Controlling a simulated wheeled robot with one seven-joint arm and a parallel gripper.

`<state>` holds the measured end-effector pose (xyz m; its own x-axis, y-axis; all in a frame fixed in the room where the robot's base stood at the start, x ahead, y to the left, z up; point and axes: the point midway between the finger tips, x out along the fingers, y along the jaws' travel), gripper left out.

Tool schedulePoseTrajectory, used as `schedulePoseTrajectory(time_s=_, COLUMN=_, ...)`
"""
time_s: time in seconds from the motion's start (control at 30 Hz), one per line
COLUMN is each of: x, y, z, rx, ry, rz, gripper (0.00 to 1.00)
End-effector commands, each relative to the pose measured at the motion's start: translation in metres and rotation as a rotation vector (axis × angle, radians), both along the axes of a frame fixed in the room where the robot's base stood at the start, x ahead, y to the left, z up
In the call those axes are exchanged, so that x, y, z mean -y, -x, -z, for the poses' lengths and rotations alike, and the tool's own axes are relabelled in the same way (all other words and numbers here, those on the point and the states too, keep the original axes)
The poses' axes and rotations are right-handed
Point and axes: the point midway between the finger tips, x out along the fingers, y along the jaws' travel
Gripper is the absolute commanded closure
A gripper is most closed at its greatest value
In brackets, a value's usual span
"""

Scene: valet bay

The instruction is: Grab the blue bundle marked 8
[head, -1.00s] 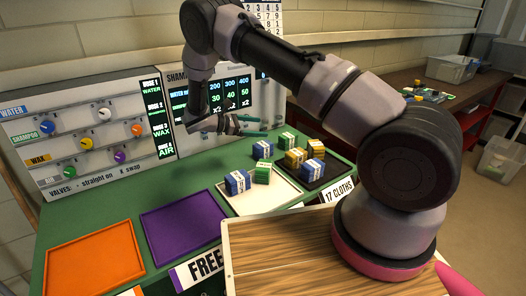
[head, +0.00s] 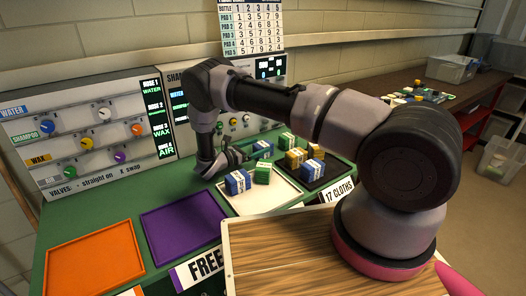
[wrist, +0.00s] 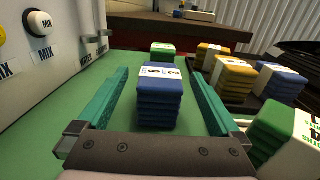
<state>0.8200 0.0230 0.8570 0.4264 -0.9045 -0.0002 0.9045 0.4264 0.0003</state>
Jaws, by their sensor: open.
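A blue bundle (wrist: 160,98) with a white printed band stands upright in the middle of the wrist view. My gripper (wrist: 159,88) is open, with one teal finger on each side of the bundle and a gap on both sides. In the head view my gripper (head: 238,156) is low over the green table, at the back of the pale tray. Another blue bundle (wrist: 281,80) stands at the right of the wrist view. A further blue bundle (head: 237,182) stands on the pale tray in the head view.
A green bundle (wrist: 162,50) stands behind the middle blue one. Another green bundle (wrist: 286,135) is close at the right, beyond the right finger. Yellow bundles (wrist: 232,77) stand at right. The valve panel (head: 85,140) borders the left. Orange (head: 95,258) and purple (head: 185,226) trays are empty.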

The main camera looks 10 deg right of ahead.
Motion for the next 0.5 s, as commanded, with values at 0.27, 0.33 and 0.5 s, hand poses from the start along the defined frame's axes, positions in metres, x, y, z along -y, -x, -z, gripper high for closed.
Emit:
schedulePoseTrajectory(time_s=0.27, x=0.039, y=-0.017, z=0.0, rx=0.0, ry=-0.001, rz=0.003, gripper=0.0)
schedulePoseTrajectory(time_s=0.33, x=0.042, y=-0.019, z=0.0, rx=0.0, ry=-0.001, rz=0.001, gripper=0.0)
schedulePoseTrajectory(time_s=0.5, x=0.044, y=-0.02, z=0.0, rx=0.0, ry=-0.001, rz=0.001, gripper=0.0)
